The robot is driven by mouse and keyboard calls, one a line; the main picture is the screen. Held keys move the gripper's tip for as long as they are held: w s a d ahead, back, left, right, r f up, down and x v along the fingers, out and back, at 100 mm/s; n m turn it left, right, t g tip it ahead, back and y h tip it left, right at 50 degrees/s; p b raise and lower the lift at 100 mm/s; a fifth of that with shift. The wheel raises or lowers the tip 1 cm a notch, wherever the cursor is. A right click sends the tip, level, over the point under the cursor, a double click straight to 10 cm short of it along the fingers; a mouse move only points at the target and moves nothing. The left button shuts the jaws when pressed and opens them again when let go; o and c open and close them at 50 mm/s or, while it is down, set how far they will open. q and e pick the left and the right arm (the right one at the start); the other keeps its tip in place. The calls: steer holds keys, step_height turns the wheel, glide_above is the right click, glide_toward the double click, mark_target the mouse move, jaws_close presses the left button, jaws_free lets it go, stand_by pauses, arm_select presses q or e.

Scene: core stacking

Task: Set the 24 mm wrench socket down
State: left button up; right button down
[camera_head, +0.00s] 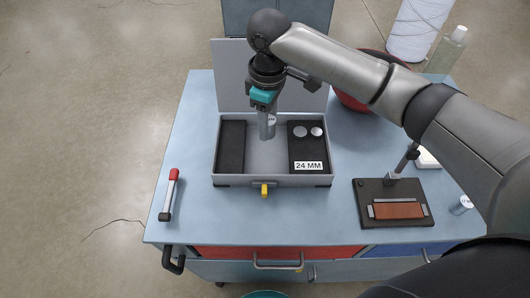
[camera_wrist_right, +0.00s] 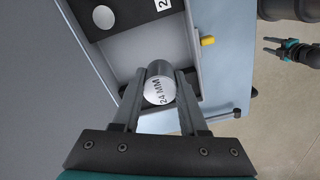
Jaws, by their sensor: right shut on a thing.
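My right gripper (camera_head: 268,134) is shut on the 24 mm wrench socket (camera_wrist_right: 160,88), whose pale round end face, marked 24 MM, shows between the fingers in the wrist view. In the head view the fingers point down over the bare middle of the open grey case (camera_head: 225,179) and hide most of the socket. I cannot tell whether the socket touches the case floor. A black insert (camera_head: 304,148) on the case's right side has two pale round spots and a 24 MM label (camera_head: 308,166). My left gripper (camera_wrist_right: 272,46) shows small and open in the wrist view.
A red-ended ratchet (camera_head: 170,195) lies left of the case on the blue bench top (camera_head: 195,210). A black stand with a brown pad (camera_head: 398,210) and a small silver cylinder (camera_head: 461,205) are at right. The raised lid (camera_head: 228,75) stands behind the case.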

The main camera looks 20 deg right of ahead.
mark_target(267, 162)
step_height(267, 162, down, 12)
steer(key=shift+r+b, duration=0.1)
steer(key=shift+b, duration=0.75)
steer(key=shift+c, duration=2.2)
jaws_free()
step_height(267, 162, up, 12)
steer(key=shift+r+p, duration=0.1)
steer(key=shift+p, duration=0.85)
